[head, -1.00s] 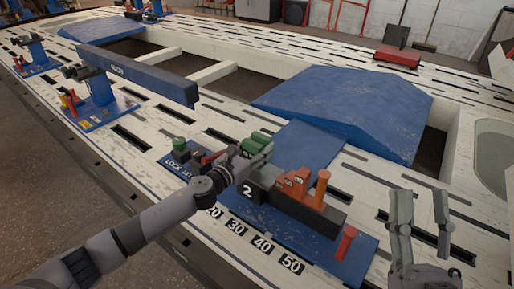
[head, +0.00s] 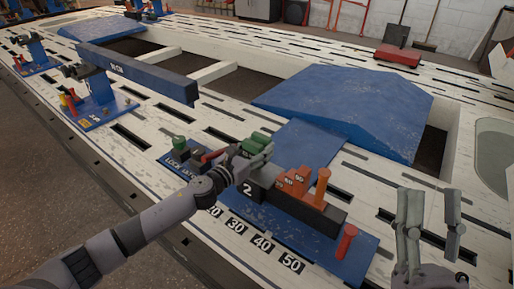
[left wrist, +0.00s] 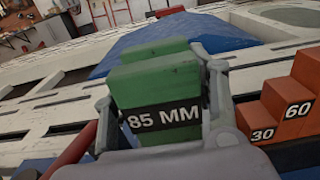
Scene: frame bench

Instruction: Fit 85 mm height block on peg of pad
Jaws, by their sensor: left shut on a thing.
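My left gripper (left wrist: 165,110) is shut on a green block marked 85 MM (left wrist: 160,78); the block also shows in the head view (head: 256,141). The gripper's fingers are at the block's two sides, above or beside a black base marked 2 (head: 262,190) on the blue plate. More green shows behind the labelled face; I cannot tell if it is a second block. The block's underside and any peg below it are hidden. My right gripper (head: 431,210) is open and empty at the right, apart from the plate.
Orange stepped blocks marked 30 and 60 (left wrist: 284,105) stand right of the green block. A blue ramp (head: 345,105) lies behind. A long blue beam (head: 135,75) is at the left.

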